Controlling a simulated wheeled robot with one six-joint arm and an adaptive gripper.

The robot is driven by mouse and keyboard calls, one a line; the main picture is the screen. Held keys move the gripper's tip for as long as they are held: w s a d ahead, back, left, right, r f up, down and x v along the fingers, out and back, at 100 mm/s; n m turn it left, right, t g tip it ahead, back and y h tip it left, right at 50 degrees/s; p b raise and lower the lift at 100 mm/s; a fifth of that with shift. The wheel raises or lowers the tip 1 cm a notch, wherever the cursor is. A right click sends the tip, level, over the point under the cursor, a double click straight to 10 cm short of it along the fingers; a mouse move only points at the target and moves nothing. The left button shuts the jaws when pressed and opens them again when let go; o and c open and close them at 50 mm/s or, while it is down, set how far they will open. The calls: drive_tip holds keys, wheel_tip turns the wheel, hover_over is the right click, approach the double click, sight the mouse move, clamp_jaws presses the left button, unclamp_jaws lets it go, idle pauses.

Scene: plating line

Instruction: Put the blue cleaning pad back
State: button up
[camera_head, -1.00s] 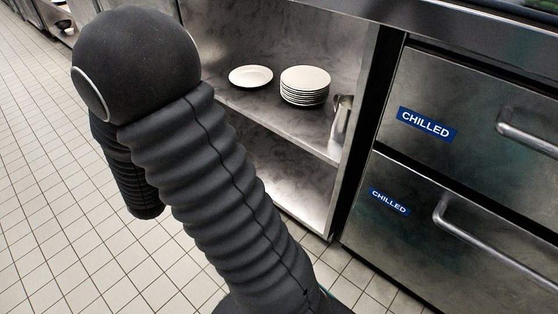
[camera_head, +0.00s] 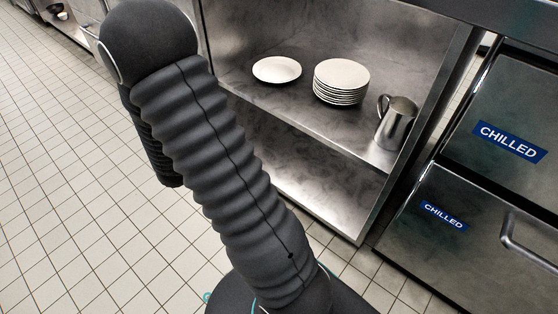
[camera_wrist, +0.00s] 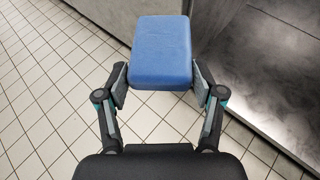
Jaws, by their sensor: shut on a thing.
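The blue cleaning pad (camera_wrist: 161,50) is a blue block with rounded edges, seen in the wrist view. My gripper (camera_wrist: 160,84) is shut on it, with one finger on each side of its near end. The pad is held over the tiled floor, beside a metal cabinet side. In the head view my arm covers the middle left, and neither the gripper nor the pad can be seen there.
An open steel cabinet shelf (camera_head: 340,128) holds a single plate (camera_head: 277,69), a stack of plates (camera_head: 341,80) and a metal jug (camera_head: 396,122). A lower shelf (camera_head: 310,190) is bare. Chilled drawers (camera_head: 500,185) stand at right. Tiled floor (camera_head: 60,200) is clear at left.

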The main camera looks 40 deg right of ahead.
drive_tip(key=s+d+f+m+g+h+b, duration=0.1)
drive_tip(key=s+d+f+m+g+h, duration=0.1)
drive_tip(key=s+d+f+m+g, duration=0.65)
drive_tip(key=s+d+f+m+g+h, duration=0.2)
drive_tip(key=s+d+f+m+g, duration=0.3)
drive_tip(key=s+d, duration=0.75)
drive_tip(key=shift+n+t, duration=0.55)
drive_tip(key=shift+n, duration=0.4)
drive_tip(key=w+d+f, duration=0.1)
drive_tip(key=w+f, duration=0.1)
drive_tip(key=w, duration=0.2)
drive_tip(key=w+d+f+b, duration=0.1)
drive_tip(key=w+f, duration=0.2)
drive_tip(key=w, duration=0.1)
drive_tip(key=w+d+f+b, duration=0.1)
drive_tip(key=w+f, duration=0.1)
drive_tip(key=w, duration=0.3)
drive_tip(key=shift+f, duration=0.35)
drive_tip(key=shift+f+b, duration=0.35)
drive_tip(key=shift+f, duration=1.6)
drive_tip(key=shift+f, duration=0.15)
drive_tip(key=o, duration=1.3)
drive_tip(key=shift+c, duration=0.2)
